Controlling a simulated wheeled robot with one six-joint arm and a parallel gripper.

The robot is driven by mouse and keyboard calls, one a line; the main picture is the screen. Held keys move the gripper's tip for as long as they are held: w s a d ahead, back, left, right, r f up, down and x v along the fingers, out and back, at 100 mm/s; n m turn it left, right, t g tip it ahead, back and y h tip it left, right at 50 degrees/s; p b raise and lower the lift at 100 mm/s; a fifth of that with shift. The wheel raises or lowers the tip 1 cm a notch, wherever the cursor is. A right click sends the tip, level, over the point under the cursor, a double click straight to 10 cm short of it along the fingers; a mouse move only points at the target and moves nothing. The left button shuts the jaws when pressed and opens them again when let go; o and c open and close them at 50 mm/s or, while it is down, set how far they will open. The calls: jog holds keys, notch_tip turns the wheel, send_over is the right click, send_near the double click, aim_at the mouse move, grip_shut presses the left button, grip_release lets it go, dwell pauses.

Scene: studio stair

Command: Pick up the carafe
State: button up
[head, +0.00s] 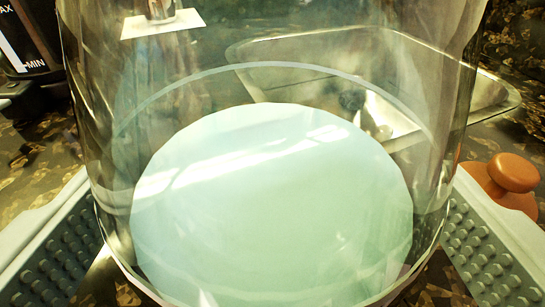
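The carafe (280,85) is a large clear glass vessel that fills the middle of the head view, very close to the camera. Its top runs out of the frame. A pale green round area (275,205) shows in or through its lower part; I cannot tell if it is liquid or the base. My gripper (272,235) has one grey studded finger on each side of the carafe, left and right. Both pads reach the glass outline in the picture. I cannot tell whether they press on it or stand slightly apart.
A shallow metal tray or basin (500,95) shows behind the carafe at the right. An orange-brown knobbed object (512,172) is close to the right finger. A dark appliance marked MIN (30,40) stands at the left. The mottled brown counter (40,150) lies below.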

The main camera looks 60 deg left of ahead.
jog(key=c, duration=1.6)
jog(key=shift+c, duration=0.2)
jog(key=shift+r, duration=0.15)
notch_tip(320, 180, up, 10)
jog(key=shift+f, duration=0.1)
